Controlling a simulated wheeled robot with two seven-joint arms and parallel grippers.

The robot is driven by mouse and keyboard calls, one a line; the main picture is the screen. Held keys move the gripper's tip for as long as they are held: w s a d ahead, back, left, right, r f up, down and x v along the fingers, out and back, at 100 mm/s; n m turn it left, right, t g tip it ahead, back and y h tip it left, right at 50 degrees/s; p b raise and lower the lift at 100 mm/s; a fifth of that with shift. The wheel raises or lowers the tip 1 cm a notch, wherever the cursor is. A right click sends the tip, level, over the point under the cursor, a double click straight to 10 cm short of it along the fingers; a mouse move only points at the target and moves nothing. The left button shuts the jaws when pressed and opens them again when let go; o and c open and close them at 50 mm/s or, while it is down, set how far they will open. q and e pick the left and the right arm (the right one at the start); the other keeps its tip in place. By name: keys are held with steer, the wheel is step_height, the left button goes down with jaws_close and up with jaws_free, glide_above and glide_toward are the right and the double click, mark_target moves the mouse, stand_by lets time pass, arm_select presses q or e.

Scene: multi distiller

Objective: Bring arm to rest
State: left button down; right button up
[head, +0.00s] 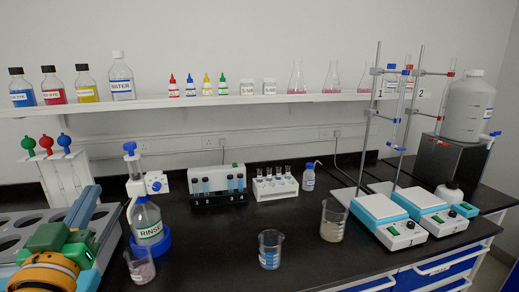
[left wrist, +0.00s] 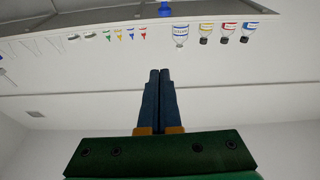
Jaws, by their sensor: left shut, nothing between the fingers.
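The wrist picture is upside down and shows the wall and shelf beyond the fingertips. My right gripper is in neither view.
Beakers, tube racks and two hotplates (head: 378,212) stand farther right. A bottle shelf (head: 200,101) runs along the wall.

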arm_select(q)
steer(key=s+d+f+m+g+h, duration=0.15)
steer(key=d+f+g, duration=0.25)
steer(key=f, duration=0.8)
steer(key=s+d+f+m+g+h, duration=0.1)
steer(key=d+f+m+g+h, duration=0.2)
steer(key=f, duration=1)
steer(key=s+d+f+g, duration=0.2)
steer(key=s+f+g, duration=0.3)
steer(key=s+f, duration=0.35)
steer(key=s+d+f+g, duration=0.3)
steer(key=s+f+g, duration=0.2)
steer(key=s+f, duration=0.4)
step_height(320, 180, down, 13)
steer(key=s, duration=0.1)
steer(key=s+a+f+g, duration=0.2)
steer(key=s+f, duration=1)
steer(key=s, duration=0.1)
steer(key=shift+s+a+m, duration=0.15)
steer(key=shift+m, duration=0.2)
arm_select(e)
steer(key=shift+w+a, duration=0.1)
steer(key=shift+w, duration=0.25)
